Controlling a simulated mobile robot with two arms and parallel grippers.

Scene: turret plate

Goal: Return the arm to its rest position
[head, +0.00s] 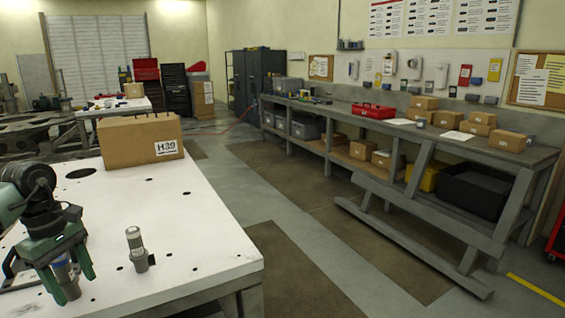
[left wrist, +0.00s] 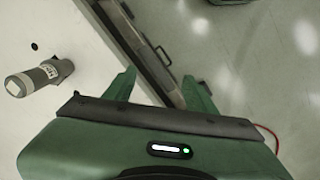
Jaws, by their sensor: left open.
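My left gripper (head: 80,284) hangs over the front left of the white table (head: 215,235), its green fingers pointing down. In the left wrist view its fingers (left wrist: 158,90) are apart, with only the table edge and floor showing between them. A grey cylinder with a pale label (head: 135,247) stands upright on the table to the right of the gripper, apart from it. It also shows at the left of the left wrist view (left wrist: 38,78). A blue-grey cylindrical shape (head: 64,275) shows by the fingers in the head view; I cannot tell whether they touch it. My right gripper is out of view.
A cardboard box marked H39 (head: 140,142) stands at the table's back edge. A long workbench (head: 345,118) with small boxes and a red toolbox (head: 373,110) runs along the right wall. The floor between is clear. The white table's middle is largely free.

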